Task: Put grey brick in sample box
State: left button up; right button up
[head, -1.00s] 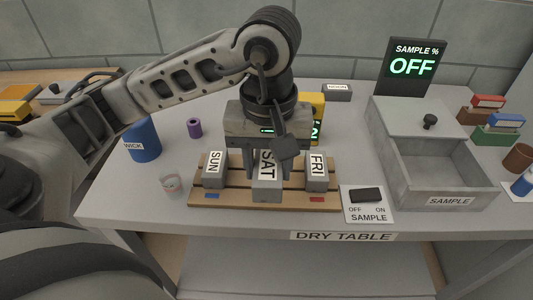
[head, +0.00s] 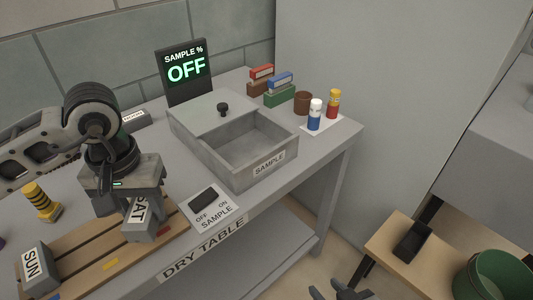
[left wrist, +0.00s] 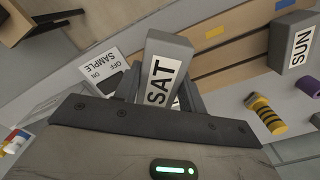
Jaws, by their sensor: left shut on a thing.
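My left gripper (head: 127,190) is shut on a grey brick labelled SAT (head: 147,222), held above the right part of the slatted wooden rack (head: 85,245). In the left wrist view the SAT brick (left wrist: 168,60) sits between the fingers. The grey sample box (head: 267,172) stands to the right of this gripper, open at the top and empty, with its lid (head: 208,115) behind the opening. Another grey brick, labelled SUN (head: 36,272), is at the rack's left. The FRI brick is not visible. My right gripper (head: 340,291) shows only partly at the bottom edge.
A switch plate (head: 212,212) lies between rack and box. The display (head: 186,68) behind reads OFF. Binders (head: 279,90), a brown cup (head: 303,103) and small bottles (head: 315,115) stand beyond the box.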

aim_at(248, 154)
jog(key=z, duration=2.55)
jog(key=k, duration=0.55)
jog(key=u, duration=1.4)
jog(key=i, duration=0.5)
jog(key=u, duration=0.05)
